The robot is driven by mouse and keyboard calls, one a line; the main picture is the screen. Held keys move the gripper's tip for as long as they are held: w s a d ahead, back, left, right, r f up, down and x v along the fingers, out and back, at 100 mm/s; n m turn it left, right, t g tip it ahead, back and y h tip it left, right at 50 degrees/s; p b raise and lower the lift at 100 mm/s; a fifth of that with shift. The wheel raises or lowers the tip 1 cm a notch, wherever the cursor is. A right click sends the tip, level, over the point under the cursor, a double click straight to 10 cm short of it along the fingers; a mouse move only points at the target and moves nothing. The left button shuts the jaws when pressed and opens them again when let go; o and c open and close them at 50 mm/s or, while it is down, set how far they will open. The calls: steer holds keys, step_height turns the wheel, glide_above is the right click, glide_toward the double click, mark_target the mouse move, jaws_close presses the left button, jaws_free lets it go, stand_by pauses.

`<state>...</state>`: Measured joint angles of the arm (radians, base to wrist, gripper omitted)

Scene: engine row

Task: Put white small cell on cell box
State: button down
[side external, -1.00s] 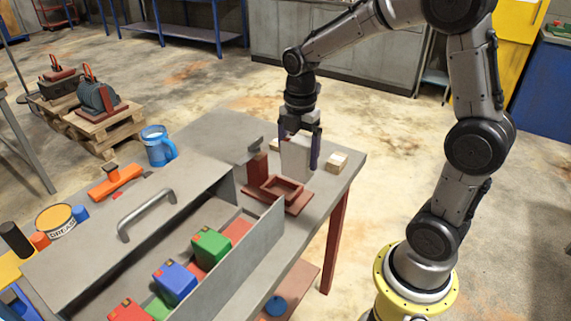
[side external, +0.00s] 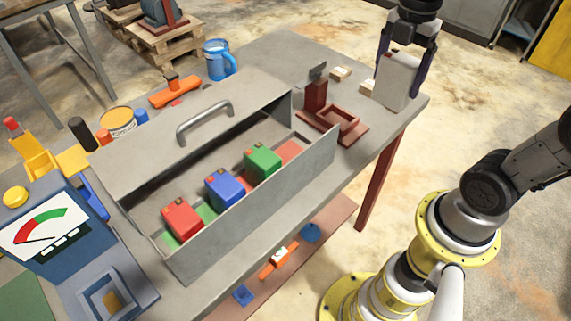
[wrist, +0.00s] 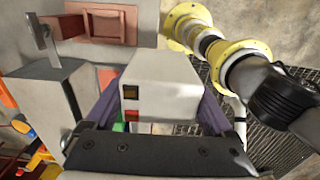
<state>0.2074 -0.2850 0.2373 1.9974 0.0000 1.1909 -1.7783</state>
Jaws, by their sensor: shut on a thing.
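My gripper (side external: 406,72) is shut on a white cell (side external: 396,88), a pale upright block with one finger on each side. In the side view it is at the right end of the table, beyond the red-brown fixture; I cannot tell whether its base touches the tabletop. In the wrist view the cell's white top (wrist: 165,70) sits between the purple fingers. The grey open box with a handle (side external: 318,160), probably the cell box, stands to the left. It holds a red cell (side external: 182,219), a blue cell (side external: 225,188) and a green cell (side external: 262,161) in a row.
A red-brown fixture (side external: 345,122) with a square recess and an upright post stands between box and gripper. Small wooden blocks (side external: 341,73) lie nearby.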

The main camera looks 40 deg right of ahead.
steer(key=shift+r, duration=0.9)
steer(key=w+a, duration=1.3)
steer(key=a, duration=0.2)
steer(key=shift+s+d+f, duration=0.1)
steer(key=shift+d+f, duration=0.05)
steer(key=shift+f, duration=4.5)
steer(key=shift+d+f, duration=0.1)
steer(key=shift+f, duration=4.5)
steer(key=shift+f, duration=0.15)
jaws_free()
